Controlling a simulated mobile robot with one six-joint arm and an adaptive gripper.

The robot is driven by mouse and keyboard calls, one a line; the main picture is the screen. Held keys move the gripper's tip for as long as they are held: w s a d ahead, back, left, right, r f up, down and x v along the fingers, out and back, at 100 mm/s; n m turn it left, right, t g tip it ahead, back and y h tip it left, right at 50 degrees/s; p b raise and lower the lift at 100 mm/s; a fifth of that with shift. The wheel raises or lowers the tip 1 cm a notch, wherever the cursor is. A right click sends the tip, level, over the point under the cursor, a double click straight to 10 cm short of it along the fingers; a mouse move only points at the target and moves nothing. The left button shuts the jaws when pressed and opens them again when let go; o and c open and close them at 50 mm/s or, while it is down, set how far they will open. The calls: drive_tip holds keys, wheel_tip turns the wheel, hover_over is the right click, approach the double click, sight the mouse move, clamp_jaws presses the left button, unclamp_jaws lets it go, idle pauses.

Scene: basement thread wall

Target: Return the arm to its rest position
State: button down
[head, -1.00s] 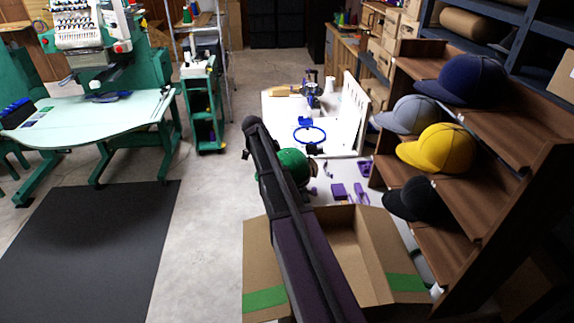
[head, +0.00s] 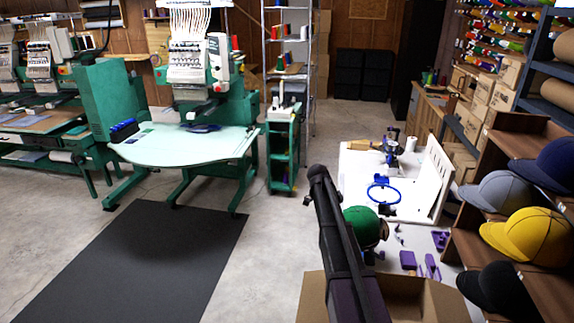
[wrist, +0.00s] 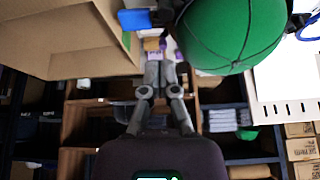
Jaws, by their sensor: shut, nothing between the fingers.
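My arm (head: 345,240) shows as a dark link rising from the bottom of the head view, in front of the cardboard box and left of the green cap. My gripper (wrist: 160,60) shows in the wrist view, its grey fingers together and nothing between them. I cannot make out the gripper in the head view, where it seems hidden behind the arm link. The green cap (wrist: 228,35) is large at the top of the wrist view, beyond the fingertips and to their right. It also shows in the head view (head: 362,225), partly hidden by my arm.
An open cardboard box (head: 425,298) stands close beside my arm. A white table (head: 415,215) with a blue hoop (head: 384,193) and purple parts is behind. A cap shelf (head: 470,235) stands at right. Left are a green embroidery machine (head: 200,85) and a black mat (head: 135,255) on open floor.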

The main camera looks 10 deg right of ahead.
drive_tip(key=s+a+f+n+t+y, duration=0.1)
drive_tip(key=s+a+n+y, duration=0.1)
drive_tip(key=s+a+n, duration=0.7)
drive_tip(key=s+a+f+n+t+y, duration=0.1)
drive_tip(key=s+a+n+y, duration=0.1)
drive_tip(key=s+a+n, duration=0.8)
drive_tip(key=shift+s+a+n+y, duration=0.15)
drive_tip(key=shift+s+n+y, duration=0.25)
drive_tip(key=shift+s+n, duration=2.2)
drive_tip(key=shift+s+m, duration=0.45)
drive_tip(key=shift+m, duration=0.05)
